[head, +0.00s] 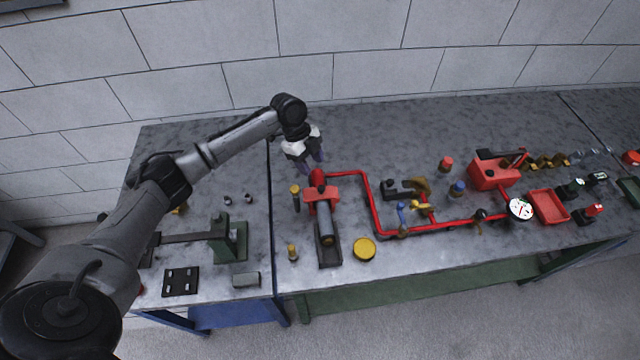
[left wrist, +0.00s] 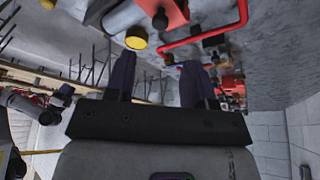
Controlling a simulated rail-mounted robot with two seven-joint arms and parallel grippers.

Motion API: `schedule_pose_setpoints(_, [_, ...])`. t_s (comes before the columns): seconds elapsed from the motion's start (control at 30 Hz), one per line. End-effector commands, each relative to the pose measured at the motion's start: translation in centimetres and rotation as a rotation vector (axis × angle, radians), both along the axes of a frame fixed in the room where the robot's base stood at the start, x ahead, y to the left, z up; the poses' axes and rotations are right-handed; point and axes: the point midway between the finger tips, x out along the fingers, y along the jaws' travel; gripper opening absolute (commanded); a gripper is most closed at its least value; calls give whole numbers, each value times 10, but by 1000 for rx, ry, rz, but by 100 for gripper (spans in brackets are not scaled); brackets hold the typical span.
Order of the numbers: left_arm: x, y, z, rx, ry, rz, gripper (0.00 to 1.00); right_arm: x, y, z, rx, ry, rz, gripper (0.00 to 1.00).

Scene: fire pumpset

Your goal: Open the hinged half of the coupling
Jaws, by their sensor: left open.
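The coupling (head: 322,194) is a red block with a rounded red top, at the left end of the red pipe in the head view. A grey cylinder (head: 326,228) runs from it toward the table's front edge. In the left wrist view the red block (left wrist: 174,12) is at the top, partly cut off. I cannot make out the hinge or whether its half is open. My left gripper (head: 312,164) is open and empty, just behind and above the coupling, apparently apart from it. Its two spread dark fingers (left wrist: 156,76) also show in the left wrist view. My right gripper is out of view.
A red pipe (head: 372,206) runs right from the coupling. A yellow disc (head: 364,249) lies in front, and brass-coloured posts (head: 295,192) stand to the left. A green stand (head: 229,238) is farther left. The table (head: 390,130) is bare at the back, before the block wall.

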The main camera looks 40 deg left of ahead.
Motion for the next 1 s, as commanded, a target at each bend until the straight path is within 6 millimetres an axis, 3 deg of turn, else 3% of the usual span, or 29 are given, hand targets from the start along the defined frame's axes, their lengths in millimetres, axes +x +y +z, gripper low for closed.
schedule_pose_setpoints(0.2, [1, -16, -38, 0, 2, 0, 49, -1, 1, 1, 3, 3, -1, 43])
schedule_pose_setpoints(0.5, [3, -29, -71, 1, 1, 1, 49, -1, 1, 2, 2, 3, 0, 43])
schedule_pose_setpoints(1.0, [3, -33, -80, 2, 2, 1, 49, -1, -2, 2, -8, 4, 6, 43])
